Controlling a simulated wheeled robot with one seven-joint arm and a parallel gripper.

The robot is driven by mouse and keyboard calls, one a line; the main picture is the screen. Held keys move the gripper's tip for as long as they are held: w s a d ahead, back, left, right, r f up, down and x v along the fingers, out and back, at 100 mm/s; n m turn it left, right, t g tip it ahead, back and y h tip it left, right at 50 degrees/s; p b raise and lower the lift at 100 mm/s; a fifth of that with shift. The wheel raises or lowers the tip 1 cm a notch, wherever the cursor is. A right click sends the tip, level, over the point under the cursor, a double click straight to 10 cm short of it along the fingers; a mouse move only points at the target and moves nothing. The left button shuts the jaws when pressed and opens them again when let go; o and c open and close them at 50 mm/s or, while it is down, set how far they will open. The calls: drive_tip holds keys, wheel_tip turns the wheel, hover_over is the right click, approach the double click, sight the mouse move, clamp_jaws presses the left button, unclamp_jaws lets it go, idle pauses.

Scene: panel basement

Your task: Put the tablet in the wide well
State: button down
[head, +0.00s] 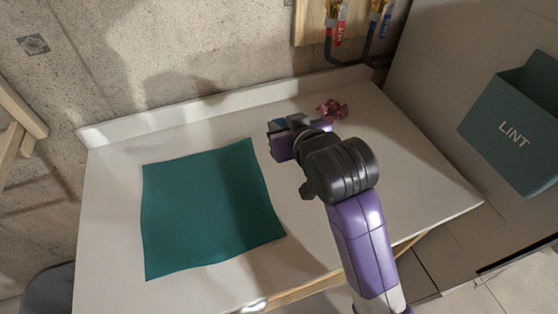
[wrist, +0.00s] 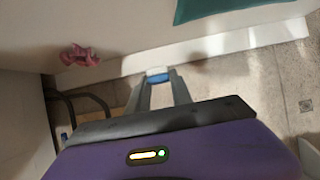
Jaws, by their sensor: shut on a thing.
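My gripper (head: 276,127) is over the back part of the white countertop, to the right of the teal cloth's upper corner. In the wrist view my gripper (wrist: 158,82) has its two fingers closed on a small blue and white block, which I take to be the tablet (wrist: 157,75). Only the tablet's end shows between the fingertips. In the head view the tablet is mostly hidden by my gripper. I cannot make out a wide well in either view.
A teal cloth (head: 205,210) lies flat on the white countertop (head: 115,235). A crumpled pink thing (head: 333,109) lies near the back edge, right of my gripper. Red and blue valves (head: 338,30) and pipes are on the wall behind.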

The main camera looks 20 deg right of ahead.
sight(282, 166)
wheel_tip(282, 166, down, 12)
drive_tip(key=shift+r, duration=0.2)
drive_tip(key=shift+f+b, duration=0.15)
drive_tip(key=shift+b, duration=0.15)
drive_tip(key=c, duration=1.1)
unclamp_jaws()
drive_tip(key=shift+c, duration=0.2)
drive_tip(key=shift+s+r, duration=0.2)
drive_tip(key=shift+r, duration=0.05)
drive_tip(key=v, duration=1.1)
drive_tip(key=shift+s+r, duration=0.15)
drive_tip(key=shift+s, duration=0.15)
